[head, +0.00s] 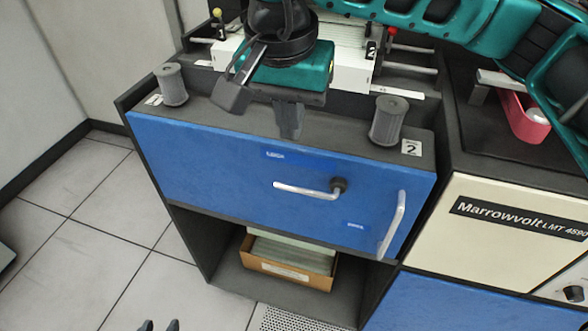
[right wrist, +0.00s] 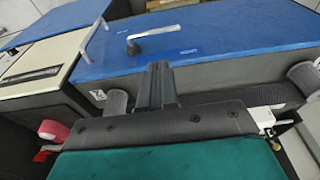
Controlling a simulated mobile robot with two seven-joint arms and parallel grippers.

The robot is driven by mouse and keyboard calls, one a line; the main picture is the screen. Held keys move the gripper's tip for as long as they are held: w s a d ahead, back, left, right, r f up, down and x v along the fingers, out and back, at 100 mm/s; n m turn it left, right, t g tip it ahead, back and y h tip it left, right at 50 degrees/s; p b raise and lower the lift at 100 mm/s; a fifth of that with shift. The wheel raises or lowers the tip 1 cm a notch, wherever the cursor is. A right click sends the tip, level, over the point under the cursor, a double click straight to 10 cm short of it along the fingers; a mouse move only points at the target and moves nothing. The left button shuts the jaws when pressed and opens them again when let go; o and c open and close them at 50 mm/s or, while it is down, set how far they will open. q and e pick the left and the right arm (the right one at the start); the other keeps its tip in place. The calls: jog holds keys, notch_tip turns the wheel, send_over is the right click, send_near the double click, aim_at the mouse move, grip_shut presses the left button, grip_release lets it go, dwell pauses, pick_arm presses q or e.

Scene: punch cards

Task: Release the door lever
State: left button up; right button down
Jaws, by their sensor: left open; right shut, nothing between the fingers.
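The door lever (head: 305,189) is a silver bar on a dark pivot, set on the blue door (head: 220,175). It lies nearly level, its free end to the left of the pivot. It also shows in the right wrist view (right wrist: 155,32). My right gripper (head: 289,132) is shut and empty over the dark ledge at the door's top edge, above and apart from the lever. Its closed fingers (right wrist: 157,85) show in the right wrist view. My left gripper (head: 159,326) is open at the bottom edge, only its fingertips visible, away from the door.
A silver pull handle (head: 394,225) is on the door's right side. Two grey spools (head: 388,120) (head: 171,84) stand on the ledge. A cardboard box of cards (head: 285,272) sits in the open shelf below. A cream panel (head: 500,235) is at right. The left floor is clear.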

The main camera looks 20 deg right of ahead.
jog(key=shift+f, duration=0.15)
send_near(297, 187)
notch_tip(297, 187, down, 6)
jog(key=shift+w+d+f+p, duration=0.3)
jog(key=shift+w+p, duration=0.05)
jog(key=shift+w, duration=0.1)
dwell(0.4)
jog(key=shift+w+f, duration=0.1)
jog(key=shift+f, duration=0.05)
